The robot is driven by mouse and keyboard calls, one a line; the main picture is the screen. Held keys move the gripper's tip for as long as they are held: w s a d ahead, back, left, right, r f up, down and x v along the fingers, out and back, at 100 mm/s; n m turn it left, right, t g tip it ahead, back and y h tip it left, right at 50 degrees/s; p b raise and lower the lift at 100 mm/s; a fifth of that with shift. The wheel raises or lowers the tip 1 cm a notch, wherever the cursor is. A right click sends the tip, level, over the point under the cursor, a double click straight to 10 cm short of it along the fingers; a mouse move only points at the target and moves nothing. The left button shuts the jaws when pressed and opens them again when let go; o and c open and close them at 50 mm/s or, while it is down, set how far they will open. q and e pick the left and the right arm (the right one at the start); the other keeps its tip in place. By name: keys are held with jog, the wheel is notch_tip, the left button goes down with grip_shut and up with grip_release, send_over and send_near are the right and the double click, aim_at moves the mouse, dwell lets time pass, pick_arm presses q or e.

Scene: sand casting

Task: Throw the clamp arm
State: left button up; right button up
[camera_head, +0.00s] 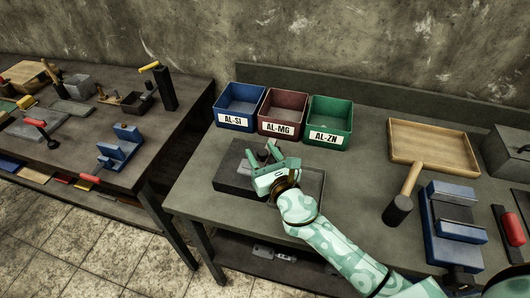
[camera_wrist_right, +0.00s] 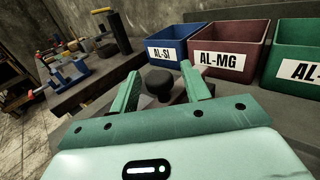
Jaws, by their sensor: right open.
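My right gripper (camera_head: 268,160) is open above a dark flat block (camera_head: 228,180) on the near bench. Its two green fingers also show in the wrist view (camera_wrist_right: 163,88), spread apart. A black rounded knob (camera_wrist_right: 158,80) stands between and beyond the fingertips, with a gap to each finger. Grey metal shows around the knob's base; I cannot tell for sure that this is the clamp arm. In the head view, my gripper hides most of this knob and the middle of the block. My left gripper is not in view.
Bins labelled AL-SI (camera_head: 240,106), AL-MG (camera_head: 283,113) and AL-ZN (camera_head: 328,122) stand just behind. A wooden tray (camera_head: 432,147), a mallet (camera_head: 398,208) and a blue vise (camera_head: 453,240) lie to the right. The left bench holds another blue vise (camera_head: 122,146) and tools.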

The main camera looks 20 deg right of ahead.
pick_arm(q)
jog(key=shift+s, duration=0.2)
pick_arm(e)
jog(key=shift+c, duration=0.7)
jog(key=c, duration=0.7)
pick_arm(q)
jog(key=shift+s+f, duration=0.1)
pick_arm(e)
jog(key=shift+w+a+m+h, duration=0.25)
jog(key=shift+m+h, duration=0.15)
jog(key=shift+h, duration=0.2)
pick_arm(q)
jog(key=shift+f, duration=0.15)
pick_arm(e)
jog(key=shift+w+a+m+h, duration=0.2)
jog(key=shift+m+h, duration=0.3)
jog(key=shift+h, duration=0.3)
pick_arm(q)
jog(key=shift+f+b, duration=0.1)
jog(key=shift+b, duration=0.25)
pick_arm(e)
jog(key=shift+a, duration=0.1)
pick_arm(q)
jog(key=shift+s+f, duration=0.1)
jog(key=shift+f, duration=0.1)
pick_arm(e)
jog(key=shift+w+a+m+h, duration=0.15)
jog(key=shift+m+h, duration=0.35)
jog(key=shift+h, duration=0.3)
